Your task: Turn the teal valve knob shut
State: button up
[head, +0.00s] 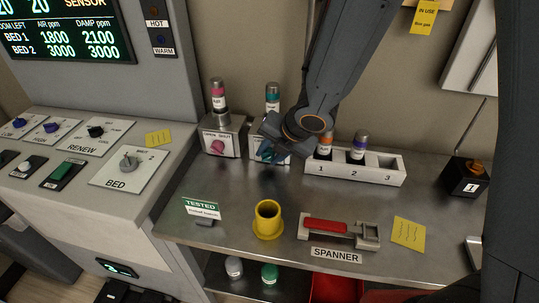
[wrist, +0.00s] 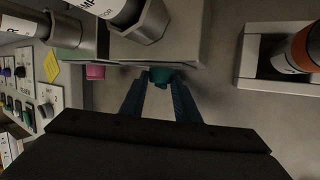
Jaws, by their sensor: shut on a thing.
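The teal valve knob (wrist: 161,75) shows in the wrist view on the front of a grey valve block, between my fingertips. My gripper (wrist: 160,88) is shut on it, with one blue finger at each side. In the head view my gripper (head: 270,150) reaches down to the front of the teal block and hides its knob. A teal-banded bottle (head: 272,97) stands upright in the top of that block. How far the knob is turned cannot be told.
A similar block with a pink knob (head: 217,147) stands just left. A numbered rack (head: 385,174) with bottles stands close on the right. A yellow cup (head: 268,220) and a red-handled spanner (head: 338,229) sit on the bench in front.

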dwell(0.3)
jog(key=o, duration=1)
jog(key=shift+o, duration=0.2)
jog(key=p+v, duration=0.3)
jog(key=v, duration=0.4)
jog(key=shift+d+r, duration=0.15)
jog(key=shift+r, duration=0.15)
jog(key=shift+s, duration=0.1)
